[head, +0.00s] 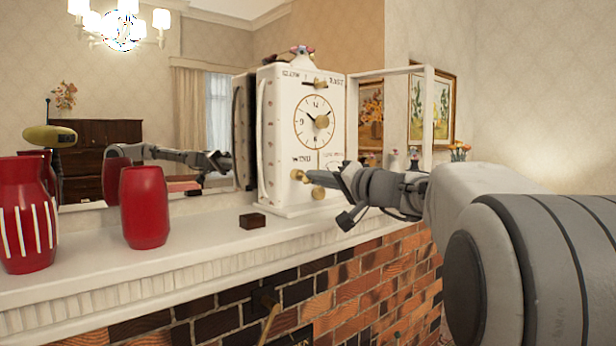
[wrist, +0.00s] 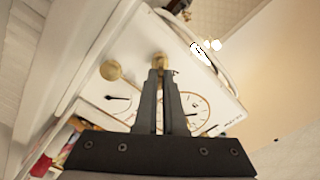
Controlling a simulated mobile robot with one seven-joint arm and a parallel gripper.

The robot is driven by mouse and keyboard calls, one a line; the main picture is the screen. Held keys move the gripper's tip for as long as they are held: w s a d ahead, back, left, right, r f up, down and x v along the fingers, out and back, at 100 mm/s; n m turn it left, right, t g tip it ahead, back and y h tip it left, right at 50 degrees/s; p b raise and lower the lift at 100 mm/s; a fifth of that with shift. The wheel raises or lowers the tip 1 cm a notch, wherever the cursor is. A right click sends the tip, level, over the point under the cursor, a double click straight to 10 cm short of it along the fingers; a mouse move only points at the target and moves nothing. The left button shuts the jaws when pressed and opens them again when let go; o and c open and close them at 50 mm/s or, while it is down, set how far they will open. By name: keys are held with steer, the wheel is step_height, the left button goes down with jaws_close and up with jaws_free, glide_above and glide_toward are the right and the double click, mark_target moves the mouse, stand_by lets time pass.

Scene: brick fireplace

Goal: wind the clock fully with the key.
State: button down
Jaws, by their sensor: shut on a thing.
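The white clock (head: 279,130) stands upright on the mantel, its face with a round dial (head: 314,122) turned toward the right. It also fills the middle of the wrist view (wrist: 140,55), tilted. The brass key (head: 297,175) is at the lower left of the face, just under the lettering. My gripper (head: 310,177) reaches in from the right and is shut on the key; in the wrist view the fingertips (wrist: 161,74) close around its brass end (wrist: 161,60). The key's shaft and hole are mostly hidden. A round brass disc (head: 318,192) sits low on the face.
A white-framed door (head: 429,120) stands open right of the clock, near my arm. A small dark block (head: 252,221) lies on the mantel (head: 200,258). Two red vases (head: 145,207) (head: 24,215) stand at left. A mirror backs the mantel. Brick lies below.

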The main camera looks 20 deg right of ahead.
steer(key=m, duration=0.3)
steer(key=shift+p, duration=0.3)
steer(key=shift+r+m+p, duration=0.2)
steer(key=shift+m+p, duration=0.2)
steer(key=shift+m, duration=0.5)
steer(key=m+p, duration=0.1)
steer(key=m, duration=0.2)
steer(key=shift+f, duration=0.15)
steer(key=shift+r+m+p, duration=0.2)
steer(key=shift+m+p, duration=0.5)
steer(key=shift+m, duration=0.3)
steer(key=shift+a+f+m+p, duration=0.15)
steer(key=shift+m+p, duration=0.3)
steer(key=shift+m, duration=0.85)
